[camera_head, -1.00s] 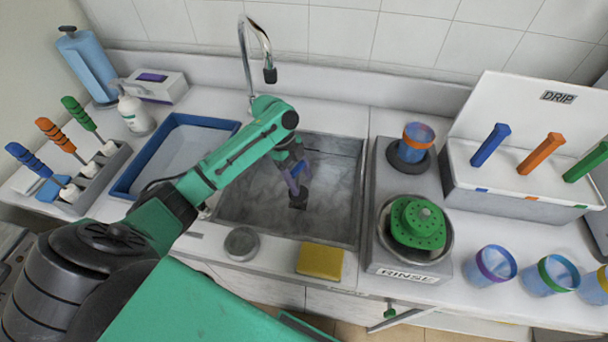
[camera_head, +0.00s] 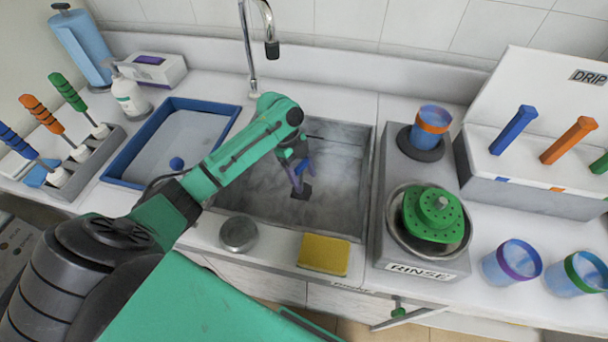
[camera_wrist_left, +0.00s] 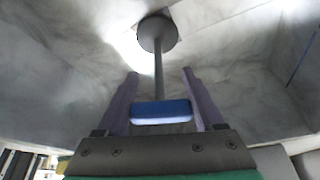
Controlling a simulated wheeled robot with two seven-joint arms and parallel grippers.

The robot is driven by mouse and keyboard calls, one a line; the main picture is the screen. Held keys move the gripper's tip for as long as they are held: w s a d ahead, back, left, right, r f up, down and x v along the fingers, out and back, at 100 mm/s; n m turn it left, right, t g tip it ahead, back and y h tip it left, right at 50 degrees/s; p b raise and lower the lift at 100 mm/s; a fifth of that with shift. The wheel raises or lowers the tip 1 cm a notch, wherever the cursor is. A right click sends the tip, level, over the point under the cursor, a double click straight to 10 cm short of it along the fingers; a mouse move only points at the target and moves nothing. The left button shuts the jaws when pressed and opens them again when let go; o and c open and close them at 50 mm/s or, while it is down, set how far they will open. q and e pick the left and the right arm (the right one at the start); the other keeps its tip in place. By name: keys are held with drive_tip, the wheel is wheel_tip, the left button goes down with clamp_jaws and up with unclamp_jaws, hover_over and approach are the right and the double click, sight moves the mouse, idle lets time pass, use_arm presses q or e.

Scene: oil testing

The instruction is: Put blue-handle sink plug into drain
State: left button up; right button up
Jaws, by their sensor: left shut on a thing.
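My left gripper (camera_head: 299,184) is shut on the blue handle of the sink plug and points down inside the grey sink. In the left wrist view, the blue handle (camera_wrist_left: 161,110) lies between the two purple fingers. A thin dark rod runs from it to a dark round plug disc (camera_wrist_left: 157,33). No separate drain opening can be made out in the wrist view. My right gripper is not in view.
The sink walls (camera_head: 368,180) surround the gripper, and a tap (camera_head: 271,35) stands behind. The rinse unit (camera_head: 378,225) is right.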

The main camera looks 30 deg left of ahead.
use_arm(q)
drive_tip(key=shift+f, duration=0.2)
drive_tip(key=o, duration=1.6)
drive_tip(key=shift+c, duration=0.2)
drive_tip(key=shift+r, duration=0.1)
